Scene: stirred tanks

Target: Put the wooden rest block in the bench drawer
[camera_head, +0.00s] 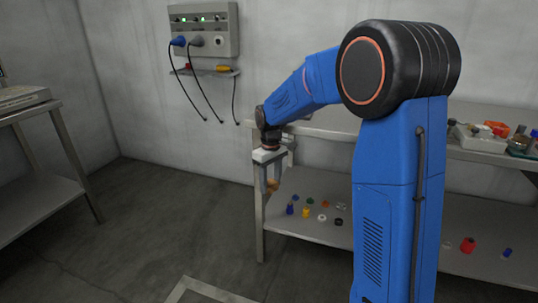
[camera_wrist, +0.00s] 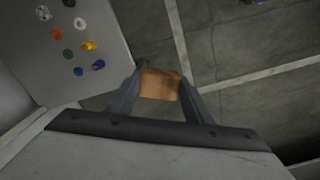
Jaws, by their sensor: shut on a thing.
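The wooden rest block (camera_wrist: 160,84) is light brown and sits between the two fingers of my gripper (camera_wrist: 158,88) in the wrist view. My gripper is shut on it. In the head view my gripper (camera_head: 271,187) points down at the left end of the bench (camera_head: 320,124), and the block shows as a small brown piece (camera_head: 272,185) at the fingertips. The block hangs in the air, with the floor below it in the wrist view. I cannot make out the bench drawer; my blue arm hides much of the bench front.
The bench's lower shelf (camera_head: 330,190) holds several small coloured caps; it also shows in the wrist view (camera_wrist: 98,22). A wall panel (camera_head: 205,28) with hanging cables is behind. Another table (camera_head: 35,195) stands at the left. Small items crowd the bench top at right. Floor between the tables is clear.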

